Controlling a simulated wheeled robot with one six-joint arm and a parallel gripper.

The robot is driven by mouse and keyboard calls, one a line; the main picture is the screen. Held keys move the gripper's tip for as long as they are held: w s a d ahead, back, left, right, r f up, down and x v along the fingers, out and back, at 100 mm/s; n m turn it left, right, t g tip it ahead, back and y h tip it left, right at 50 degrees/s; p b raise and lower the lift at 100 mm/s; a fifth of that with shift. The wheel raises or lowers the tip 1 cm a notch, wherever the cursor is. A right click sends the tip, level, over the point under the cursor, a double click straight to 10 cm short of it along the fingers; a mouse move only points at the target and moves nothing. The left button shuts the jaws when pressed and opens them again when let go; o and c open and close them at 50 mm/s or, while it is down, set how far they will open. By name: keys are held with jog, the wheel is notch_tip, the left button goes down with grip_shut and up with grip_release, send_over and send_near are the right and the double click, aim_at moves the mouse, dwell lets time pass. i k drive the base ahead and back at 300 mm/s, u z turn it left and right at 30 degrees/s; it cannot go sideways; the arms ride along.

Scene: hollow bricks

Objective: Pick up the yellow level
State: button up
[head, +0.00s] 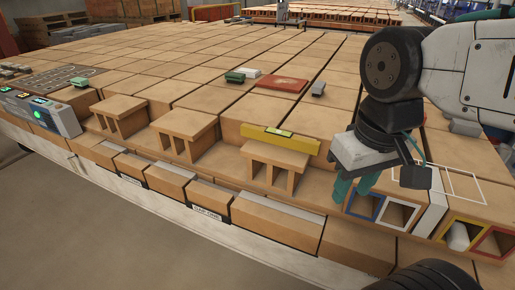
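The yellow level (300,144) is a long thin bar with a greenish vial at its middle. It lies along the brick surface just behind the rightmost of the hollow bricks standing at the front. My gripper (354,188) has teal fingers and points down, to the right of the level and apart from it. It hangs near the blue-framed opening. No held object shows at the fingers, but their gap is too small to make out.
Hollow bricks (275,153) stand along the front edge. A red flat block (283,85), a green block (235,78) and a grey block (318,88) lie farther back. Blue (365,206), white, yellow and red framed openings are at the right. A grey control box (62,119) is at left.

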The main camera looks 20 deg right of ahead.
aim_at(285, 139)
jog(key=u, duration=0.85)
jog(key=k, duration=1.15)
jog(key=u, duration=0.8)
jog(key=i, duration=0.85)
jog(key=z, duration=0.6)
jog(key=i, duration=0.9)
jog(key=z, duration=1.5)
jog(key=i, duration=0.55)
jog(key=z, duration=0.65)
